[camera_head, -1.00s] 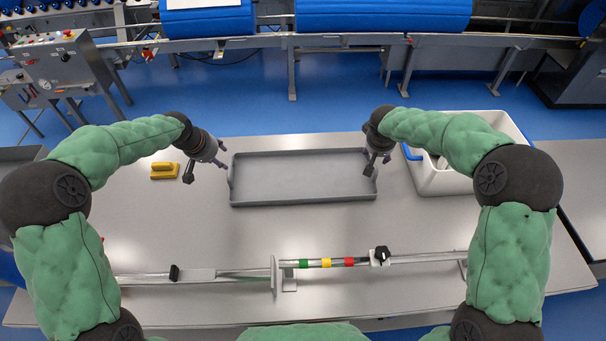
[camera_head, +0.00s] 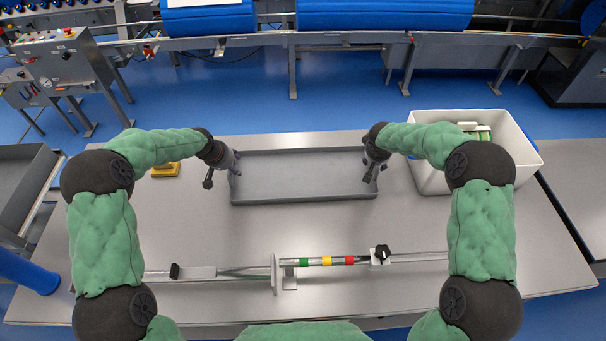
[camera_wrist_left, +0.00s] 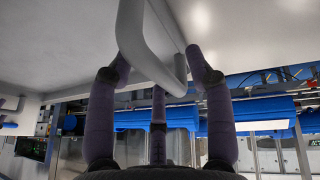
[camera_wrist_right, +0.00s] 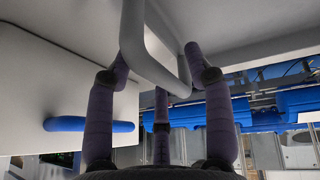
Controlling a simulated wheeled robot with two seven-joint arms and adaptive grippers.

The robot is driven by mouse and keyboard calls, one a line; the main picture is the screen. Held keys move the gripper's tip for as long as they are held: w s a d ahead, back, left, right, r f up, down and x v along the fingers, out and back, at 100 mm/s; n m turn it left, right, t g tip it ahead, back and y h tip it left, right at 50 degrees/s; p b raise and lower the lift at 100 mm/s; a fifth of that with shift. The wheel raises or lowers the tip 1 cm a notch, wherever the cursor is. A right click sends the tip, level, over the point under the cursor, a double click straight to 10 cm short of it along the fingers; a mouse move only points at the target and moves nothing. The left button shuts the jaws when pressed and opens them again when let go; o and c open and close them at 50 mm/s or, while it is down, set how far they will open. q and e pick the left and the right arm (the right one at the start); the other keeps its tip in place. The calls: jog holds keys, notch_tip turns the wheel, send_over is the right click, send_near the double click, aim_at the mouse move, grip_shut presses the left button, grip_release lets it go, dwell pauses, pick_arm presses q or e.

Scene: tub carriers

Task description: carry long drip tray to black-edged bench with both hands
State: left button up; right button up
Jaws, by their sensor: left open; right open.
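The long drip tray (camera_head: 303,193) is a shallow grey tray lying flat on the steel bench, empty inside. My left gripper (camera_head: 236,171) is at its left end and my right gripper (camera_head: 369,172) is at its right end. In the left wrist view a grey bar handle (camera_wrist_left: 150,50) lies between the open fingers of my left gripper (camera_wrist_left: 160,75). In the right wrist view a similar handle (camera_wrist_right: 152,50) lies between the open fingers of my right gripper (camera_wrist_right: 162,75). Neither gripper is closed on its handle. I cannot make out a black-edged bench.
A white tub (camera_head: 432,178) with blue handle stands right of the tray. A rail with coloured bands (camera_head: 326,261) runs along the front. Another steel surface (camera_head: 575,185) lies at far right.

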pick_arm(q)
jog(key=shift+w+f, duration=0.1)
pick_arm(e)
jog(key=shift+f, duration=0.15)
pick_arm(q)
grip_shut()
pick_arm(e)
grip_shut()
pick_arm(q)
jog(key=shift+r, duration=0.25)
pick_arm(e)
jog(key=shift+r, duration=0.25)
